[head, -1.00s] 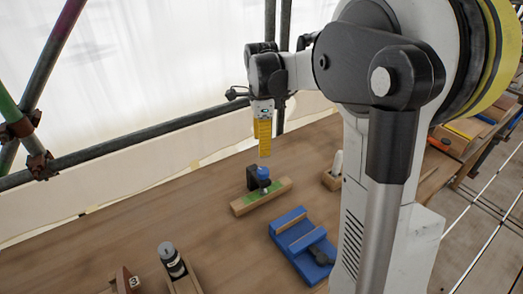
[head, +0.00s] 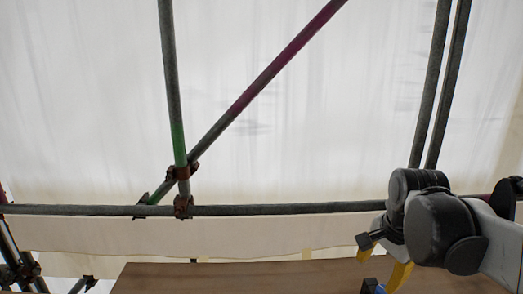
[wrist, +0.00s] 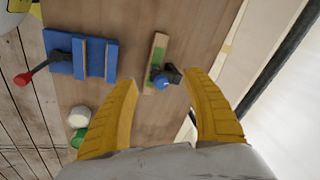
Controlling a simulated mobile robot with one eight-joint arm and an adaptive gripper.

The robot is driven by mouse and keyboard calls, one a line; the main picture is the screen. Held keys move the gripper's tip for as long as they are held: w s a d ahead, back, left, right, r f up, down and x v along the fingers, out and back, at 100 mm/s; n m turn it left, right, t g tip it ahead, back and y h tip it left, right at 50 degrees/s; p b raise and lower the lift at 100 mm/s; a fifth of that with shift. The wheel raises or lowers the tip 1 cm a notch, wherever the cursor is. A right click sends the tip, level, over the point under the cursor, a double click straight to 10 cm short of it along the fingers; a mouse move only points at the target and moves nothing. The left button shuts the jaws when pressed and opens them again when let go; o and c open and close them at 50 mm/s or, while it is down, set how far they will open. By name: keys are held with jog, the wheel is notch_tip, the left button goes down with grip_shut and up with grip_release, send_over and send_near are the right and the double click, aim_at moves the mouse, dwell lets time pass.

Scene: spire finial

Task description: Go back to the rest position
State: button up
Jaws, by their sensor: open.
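My gripper (wrist: 163,77) is open, its two yellow fingers spread apart with nothing between the tips. In the wrist view, a wooden block with a green strip (wrist: 156,52) lies on the table beyond the fingers. A blue ball (wrist: 160,82) and a dark part (wrist: 172,73) are at its near end, in line with the gap and apart from the fingers. A blue piece (head: 372,287) shows at the bottom edge there.
The wooden table (wrist: 125,20) carries a blue fixture (wrist: 97,58), a red-knobbed lever (wrist: 22,79), and white (wrist: 79,117) and green (wrist: 78,138) round objects at left. Scaffold tubes (head: 280,209) stand before white sheeting (head: 90,100).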

jog(key=s+a+f+n+t, duration=0.2)
jog(key=s+a+n+t, duration=0.1)
jog(key=s+a+n, duration=0.4)
jog(key=shift+s+f+n+t+y, duration=0.35)
jog(key=shift+s+n, duration=1.3)
jog(key=shift+n, duration=1.05)
